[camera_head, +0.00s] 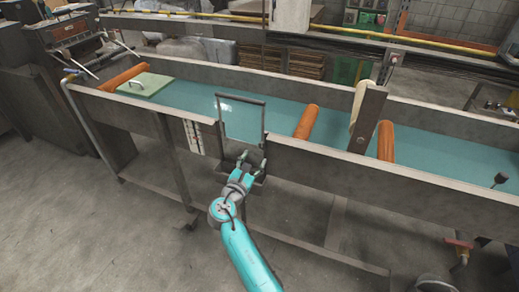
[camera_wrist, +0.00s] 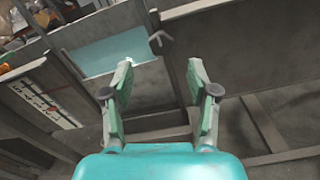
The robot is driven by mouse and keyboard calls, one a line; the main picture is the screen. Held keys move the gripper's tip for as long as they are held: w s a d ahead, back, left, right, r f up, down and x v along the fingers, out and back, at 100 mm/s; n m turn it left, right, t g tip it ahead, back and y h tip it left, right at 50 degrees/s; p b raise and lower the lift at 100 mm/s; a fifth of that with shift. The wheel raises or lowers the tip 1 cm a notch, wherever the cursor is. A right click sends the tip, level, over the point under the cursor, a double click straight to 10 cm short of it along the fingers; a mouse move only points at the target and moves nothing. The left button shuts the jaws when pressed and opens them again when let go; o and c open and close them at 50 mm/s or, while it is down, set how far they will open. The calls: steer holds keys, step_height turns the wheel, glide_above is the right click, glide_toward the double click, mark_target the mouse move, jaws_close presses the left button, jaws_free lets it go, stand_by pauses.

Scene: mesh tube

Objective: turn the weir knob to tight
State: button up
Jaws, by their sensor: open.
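The weir gate (camera_head: 241,97) is a dark frame standing across the blue-green channel, in a notch of the near wall. A small dark lobed knob (camera_wrist: 161,42), which looks like the weir knob, sits on the weir's frame in the wrist view. My gripper (camera_head: 253,157) is at the near side of the weir, low against the channel wall. In the wrist view my gripper (camera_wrist: 159,76) is open, with nothing between its fingers. The knob shows beyond and a little above the fingertips, roughly centred between them, apparently untouched. I cannot make out the knob in the head view.
Orange rollers (camera_head: 306,121) lie across the channel right of the weir. A slanted dark post (camera_head: 367,118) stands further right. A white scale strip (camera_wrist: 43,101) is on the wall left of my gripper. Frame legs and rails (camera_head: 330,245) stand below; the near floor is clear.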

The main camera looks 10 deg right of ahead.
mark_target(262, 147)
steer(key=x, duration=0.6)
steer(key=shift+w+d, duration=0.2)
steer(key=shift+d, duration=0.05)
jaws_close()
